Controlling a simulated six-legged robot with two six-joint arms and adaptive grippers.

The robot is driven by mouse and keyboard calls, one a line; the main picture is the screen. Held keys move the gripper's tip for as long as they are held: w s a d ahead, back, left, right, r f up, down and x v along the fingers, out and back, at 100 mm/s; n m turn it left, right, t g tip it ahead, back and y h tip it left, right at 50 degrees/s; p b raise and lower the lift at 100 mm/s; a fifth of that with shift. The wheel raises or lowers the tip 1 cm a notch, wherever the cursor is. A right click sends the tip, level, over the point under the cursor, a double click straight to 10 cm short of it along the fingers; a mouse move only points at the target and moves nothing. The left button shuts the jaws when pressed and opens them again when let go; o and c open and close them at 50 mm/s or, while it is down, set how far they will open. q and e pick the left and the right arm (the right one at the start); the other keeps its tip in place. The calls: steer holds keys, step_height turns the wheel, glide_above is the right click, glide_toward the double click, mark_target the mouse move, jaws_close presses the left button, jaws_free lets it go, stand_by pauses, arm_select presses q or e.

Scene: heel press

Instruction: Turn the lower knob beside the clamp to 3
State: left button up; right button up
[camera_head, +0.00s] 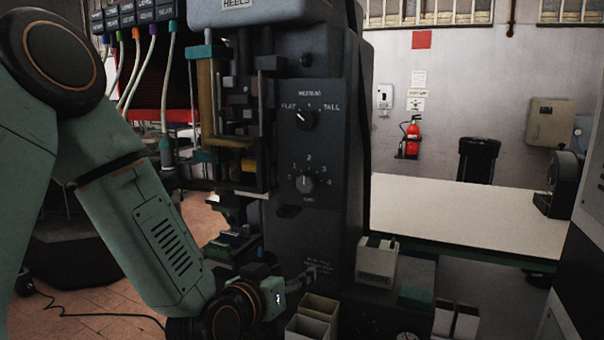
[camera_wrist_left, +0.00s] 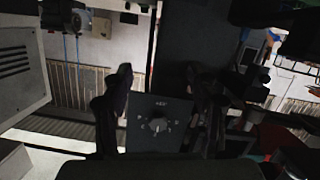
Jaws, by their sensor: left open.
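The lower knob (camera_head: 305,184) is a round dark dial on the dark front panel of the press (camera_head: 340,220). Numbers run in an arc around it, with 2 at the top and 3 at the upper right. Its light pointer mark looks about upright, near 2. The upper knob (camera_head: 304,119), marked FLAT to TALL, sits above it. My left gripper (camera_head: 306,274) is open and empty, below the lower knob and apart from it. In the left wrist view, a knob (camera_wrist_left: 158,124) shows between the open fingers; I cannot tell which knob. My right gripper is out of view.
The clamp (camera_head: 238,150) stands just left of the knobs. Open bins (camera_head: 318,307) and a white box (camera_head: 377,262) sit low near the gripper. A pale table (camera_head: 460,210) lies to the right. Cables hang at the upper left. The space before the panel looks clear.

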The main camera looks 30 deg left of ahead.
mark_target(304, 184)
arm_select(q)
step_height(304, 184, up, 14)
steer(key=w+a+t+p, duration=0.1)
steer(key=a+t+p, duration=0.1)
steer(key=t+p, duration=0.15)
steer(key=shift+n+g+y, duration=0.35)
steer(key=shift+n+y, duration=0.05)
steer(key=w, duration=0.7)
steer(key=shift+a+p, duration=0.25)
steer(key=shift+p, duration=0.1)
steer(key=shift+w+d, duration=0.25)
steer(key=shift+w, duration=0.25)
steer(key=shift+a, duration=0.45)
steer(key=shift+c, duration=0.3)
steer(key=shift+w+d, duration=0.1)
steer(key=shift+d, duration=0.25)
steer(key=c, duration=0.4)
steer(key=shift+a, duration=0.2)
steer(key=c, duration=0.5)
steer(key=shift+d, duration=0.1)
steer(key=shift+c, duration=1)
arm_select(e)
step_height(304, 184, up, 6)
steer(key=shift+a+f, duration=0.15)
